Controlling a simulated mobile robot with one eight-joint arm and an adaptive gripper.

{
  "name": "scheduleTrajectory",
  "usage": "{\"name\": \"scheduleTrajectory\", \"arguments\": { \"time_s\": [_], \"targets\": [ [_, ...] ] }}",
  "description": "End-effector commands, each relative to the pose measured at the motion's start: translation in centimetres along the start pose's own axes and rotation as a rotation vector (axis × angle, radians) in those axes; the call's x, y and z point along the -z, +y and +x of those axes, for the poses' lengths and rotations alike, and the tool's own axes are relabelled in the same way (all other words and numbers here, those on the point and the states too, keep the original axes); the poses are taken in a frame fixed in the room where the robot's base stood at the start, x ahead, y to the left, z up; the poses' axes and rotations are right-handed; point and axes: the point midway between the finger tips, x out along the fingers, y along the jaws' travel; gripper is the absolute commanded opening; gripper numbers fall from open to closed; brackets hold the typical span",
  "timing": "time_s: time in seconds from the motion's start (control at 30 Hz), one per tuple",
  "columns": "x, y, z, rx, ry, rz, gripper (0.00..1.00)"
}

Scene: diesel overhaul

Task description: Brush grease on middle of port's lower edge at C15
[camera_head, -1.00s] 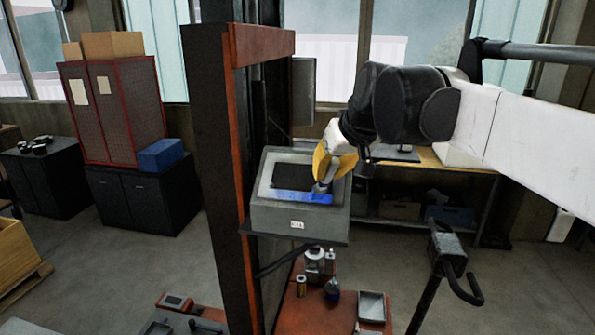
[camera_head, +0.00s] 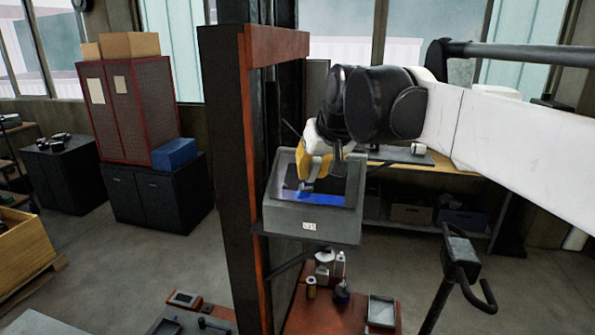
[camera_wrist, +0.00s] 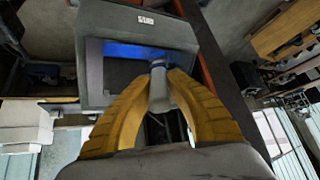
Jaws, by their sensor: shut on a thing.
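A grey box with a small white label (camera_head: 310,226) reading like C15 is mounted beside the dark column. Its sloping face has a dark recessed port, with a blue band (camera_head: 328,201) along the lower edge. My gripper (camera_head: 313,170) is shut on a grey-handled brush (camera_head: 305,187). The brush tip is at the left part of the blue band in the head view. In the wrist view the box (camera_wrist: 90,70) appears upside down, and the brush (camera_wrist: 159,88) stands between the yellow fingers, its tip at the band's right end (camera_wrist: 130,50). I cannot tell whether it touches.
The dark and orange column (camera_head: 235,150) rises close on the box's left. Below stands a red bench top (camera_head: 330,315) with small bottles (camera_head: 323,270) and a tray (camera_head: 381,311). A dark handled stand (camera_head: 460,250) is at right. A workbench (camera_head: 470,175) stands behind.

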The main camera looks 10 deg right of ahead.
Motion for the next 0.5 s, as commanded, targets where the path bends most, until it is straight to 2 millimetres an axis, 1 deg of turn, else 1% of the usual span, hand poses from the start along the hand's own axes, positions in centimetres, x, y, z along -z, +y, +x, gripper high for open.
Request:
{"name": "scheduleTrajectory", "arguments": {
  "time_s": [0.23, 0.5],
  "targets": [
    [0.9, -2.0, 0.9, 0.001, 0.0, -0.002, 0.0],
    [1.2, -3.0, 1.2, 0.001, 0.0, 0.0, 0.0]
  ]
}}
